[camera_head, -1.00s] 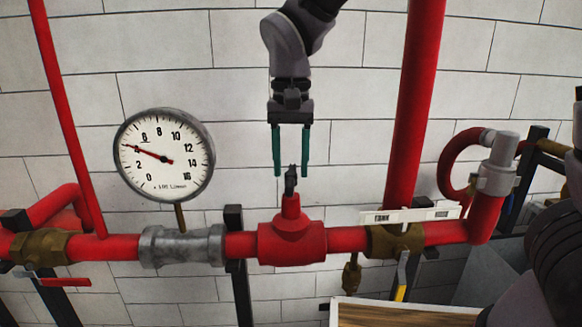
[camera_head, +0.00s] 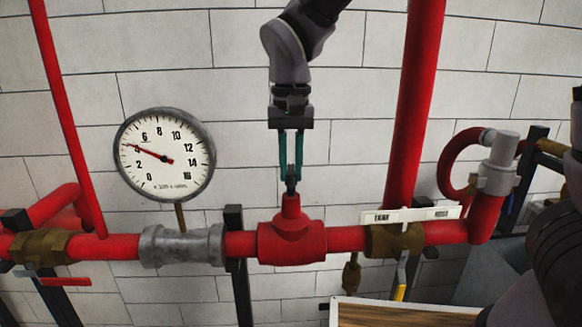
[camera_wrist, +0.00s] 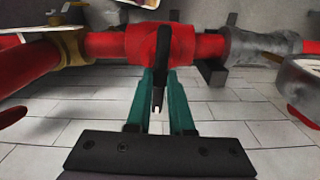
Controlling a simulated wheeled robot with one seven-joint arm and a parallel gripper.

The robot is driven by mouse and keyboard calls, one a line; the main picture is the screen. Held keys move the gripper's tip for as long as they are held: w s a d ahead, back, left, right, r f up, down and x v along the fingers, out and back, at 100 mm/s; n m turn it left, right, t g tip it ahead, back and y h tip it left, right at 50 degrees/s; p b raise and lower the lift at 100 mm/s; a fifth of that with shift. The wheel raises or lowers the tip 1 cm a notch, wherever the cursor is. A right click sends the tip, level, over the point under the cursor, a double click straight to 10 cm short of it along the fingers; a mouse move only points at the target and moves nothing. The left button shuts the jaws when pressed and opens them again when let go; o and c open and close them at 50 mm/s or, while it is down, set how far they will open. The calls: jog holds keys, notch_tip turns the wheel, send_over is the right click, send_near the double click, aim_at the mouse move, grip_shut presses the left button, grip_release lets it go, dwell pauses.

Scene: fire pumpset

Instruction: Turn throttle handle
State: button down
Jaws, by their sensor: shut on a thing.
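The throttle handle (camera_head: 291,184) is a small dark lever on top of a red valve body (camera_head: 292,242) in the pipe run. My gripper (camera_head: 291,178) points straight down over it, with its two green fingers shut on the handle from left and right. In the wrist view the handle (camera_wrist: 158,92) stands between the fingers of my gripper (camera_wrist: 160,88), in front of the red valve body (camera_wrist: 162,45). The fingers partly cover the handle's upper part in the head view.
A round pressure gauge (camera_head: 164,155) stands left of the valve. A thick red vertical pipe (camera_head: 414,110) rises to the right, above a brass valve (camera_head: 396,241) with a white label (camera_head: 410,214). A red-handled lever (camera_head: 65,282) is at far left. The wall behind is white block.

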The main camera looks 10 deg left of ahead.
aim_at(291, 174)
jog(key=shift+n, duration=3.1)
jog(key=c, duration=0.8)
grip_release()
jog(key=shift+r, duration=0.1)
notch_tip(291, 174, up, 11)
jog(key=shift+s, duration=0.1)
